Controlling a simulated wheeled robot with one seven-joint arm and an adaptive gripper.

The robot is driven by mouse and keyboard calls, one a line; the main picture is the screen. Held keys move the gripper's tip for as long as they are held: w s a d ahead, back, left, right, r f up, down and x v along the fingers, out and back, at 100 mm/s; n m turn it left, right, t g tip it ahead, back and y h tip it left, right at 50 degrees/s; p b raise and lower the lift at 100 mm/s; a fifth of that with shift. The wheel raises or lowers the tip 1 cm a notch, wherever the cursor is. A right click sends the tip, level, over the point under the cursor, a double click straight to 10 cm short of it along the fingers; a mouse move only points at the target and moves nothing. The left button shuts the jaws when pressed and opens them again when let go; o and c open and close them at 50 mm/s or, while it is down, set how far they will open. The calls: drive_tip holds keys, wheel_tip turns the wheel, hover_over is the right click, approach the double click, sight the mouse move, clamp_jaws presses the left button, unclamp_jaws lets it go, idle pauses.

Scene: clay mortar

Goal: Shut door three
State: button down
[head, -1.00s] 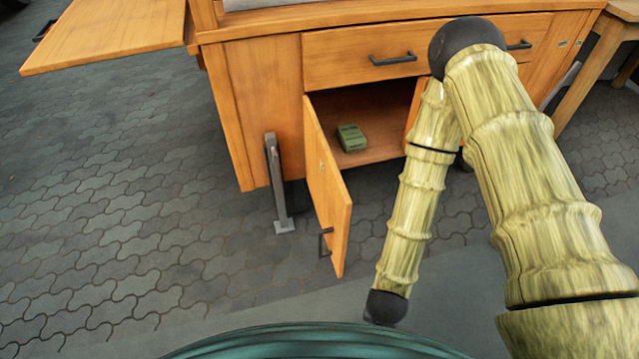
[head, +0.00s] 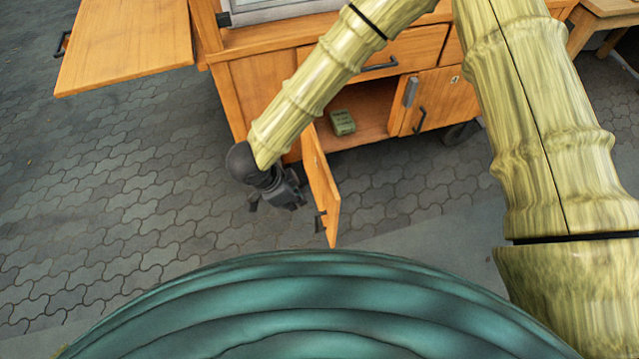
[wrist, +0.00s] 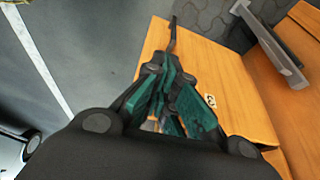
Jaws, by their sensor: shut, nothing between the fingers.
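The open wooden door (head: 321,185) swings out from the cabinet's lower left compartment, with a dark handle (head: 320,221) near its free edge. In the wrist view my gripper's teal fingers (wrist: 177,92) are shut and empty, in front of the door face. I cannot tell whether they touch it.
A green box (head: 342,123) lies inside the open compartment. The neighbouring right door (head: 446,100) is shut. A drawer (head: 395,55) sits above. A wooden leaf (head: 130,50) juts out at upper left. A grey metal bracket (wrist: 270,45) stands by the cabinet. The paving in front is clear.

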wheel_tip(320, 180, up, 6)
drive_tip(key=a+m+p, duration=0.1)
drive_tip(key=a, duration=0.1)
drive_tip(key=w+d+f, duration=0.3)
drive_tip(key=d+f, duration=0.5)
drive_tip(key=f, duration=0.1)
drive_tip(key=shift+f, duration=0.15)
